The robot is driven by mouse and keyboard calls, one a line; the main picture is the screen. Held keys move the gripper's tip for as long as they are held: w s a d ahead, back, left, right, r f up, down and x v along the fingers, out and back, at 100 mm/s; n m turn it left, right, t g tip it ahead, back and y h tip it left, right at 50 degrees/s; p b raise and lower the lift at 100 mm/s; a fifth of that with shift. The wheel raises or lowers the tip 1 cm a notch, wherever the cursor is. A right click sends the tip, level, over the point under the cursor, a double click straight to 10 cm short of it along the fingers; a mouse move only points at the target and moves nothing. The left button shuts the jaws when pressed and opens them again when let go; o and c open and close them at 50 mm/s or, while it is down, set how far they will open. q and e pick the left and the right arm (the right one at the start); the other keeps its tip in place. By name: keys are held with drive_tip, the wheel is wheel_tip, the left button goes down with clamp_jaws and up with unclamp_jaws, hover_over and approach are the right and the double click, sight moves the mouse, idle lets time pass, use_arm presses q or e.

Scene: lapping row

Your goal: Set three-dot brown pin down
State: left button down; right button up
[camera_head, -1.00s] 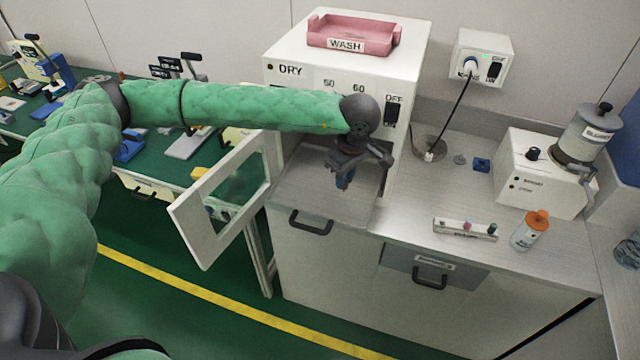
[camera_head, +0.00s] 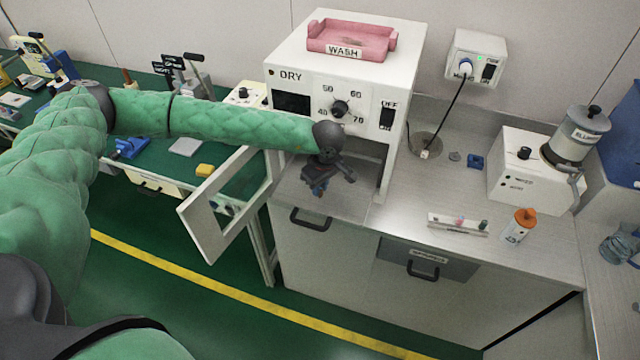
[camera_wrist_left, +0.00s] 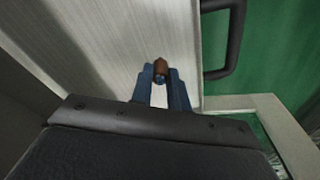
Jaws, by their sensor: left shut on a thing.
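A small brown pin (camera_wrist_left: 161,67) shows between the blue fingertips of my left gripper (camera_wrist_left: 162,82) in the left wrist view. The fingers are shut on it. Dots on the pin are too small to make out. In the head view my left gripper (camera_head: 319,187) hangs low over the metal counter in front of the white DRY oven (camera_head: 345,58), near the counter's front edge; the pin is hard to tell there. I cannot tell whether the pin touches the surface. My right gripper is not in view.
The oven's windowed door (camera_head: 196,222) stands open at the left. A pink WASH tray (camera_head: 350,40) is on top of the oven. To the right are a small rack with coloured pieces (camera_head: 455,223), an orange-capped bottle (camera_head: 519,226) and a slurry machine (camera_head: 530,180). The counter between is mostly clear.

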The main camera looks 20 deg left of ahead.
sight(322, 190)
use_arm(q)
drive_tip(key=shift+f, duration=0.45)
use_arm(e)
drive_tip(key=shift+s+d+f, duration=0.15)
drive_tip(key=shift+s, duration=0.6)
use_arm(q)
drive_tip(key=shift+f, duration=0.15)
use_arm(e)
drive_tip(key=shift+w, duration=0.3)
use_arm(q)
drive_tip(key=c, duration=1.3)
unclamp_jaws()
drive_tip(key=shift+c, duration=0.2)
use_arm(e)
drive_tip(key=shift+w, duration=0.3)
use_arm(q)
drive_tip(key=shift+r, duration=0.2)
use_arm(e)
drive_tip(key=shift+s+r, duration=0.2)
